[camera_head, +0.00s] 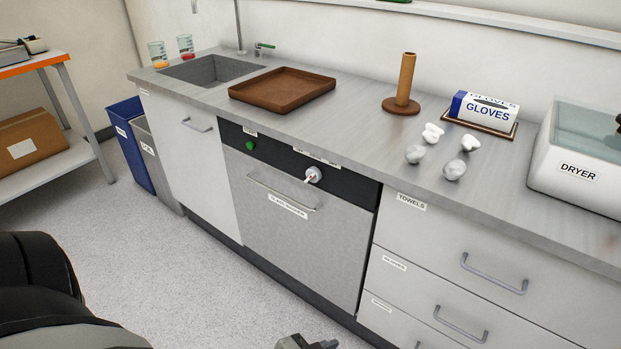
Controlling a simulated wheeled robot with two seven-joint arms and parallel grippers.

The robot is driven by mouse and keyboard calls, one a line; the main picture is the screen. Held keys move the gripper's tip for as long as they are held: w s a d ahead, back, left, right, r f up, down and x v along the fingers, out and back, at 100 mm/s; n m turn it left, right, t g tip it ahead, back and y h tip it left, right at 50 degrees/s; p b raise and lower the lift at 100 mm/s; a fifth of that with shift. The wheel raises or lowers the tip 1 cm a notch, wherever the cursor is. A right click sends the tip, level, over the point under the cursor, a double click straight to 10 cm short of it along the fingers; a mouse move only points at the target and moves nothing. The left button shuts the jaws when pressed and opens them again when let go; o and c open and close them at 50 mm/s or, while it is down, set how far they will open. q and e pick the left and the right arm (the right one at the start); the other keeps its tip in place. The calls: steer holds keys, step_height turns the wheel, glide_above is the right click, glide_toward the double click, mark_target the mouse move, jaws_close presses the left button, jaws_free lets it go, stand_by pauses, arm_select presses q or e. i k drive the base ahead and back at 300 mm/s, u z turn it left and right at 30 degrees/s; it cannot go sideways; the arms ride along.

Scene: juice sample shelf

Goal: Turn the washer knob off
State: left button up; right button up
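The washer (290,235) is a grey front panel labelled as a glass washer, set under the counter, with a bar handle (280,196) and a black control strip. Small labels above the knob are too small to read. A green button or light (250,145) is at the strip's left. A grey and black piece at the bottom edge, seemingly my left gripper (306,343), is low and well apart from the knob; its fingers are mostly cut off. My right gripper is out of view.
On the counter are a sink (209,70), brown tray (282,106), wooden post (405,80), gloves box (487,108), several crumpled white pieces (454,169) and a dryer (578,145). Drawers (480,255) adjoin the washer's right; bins (130,140) stand left. Floor in front is clear.

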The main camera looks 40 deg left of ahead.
mark_target(313, 175)
steer(key=u, duration=2.8)
steer(key=i, duration=2.05)
steer(key=z, duration=2.85)
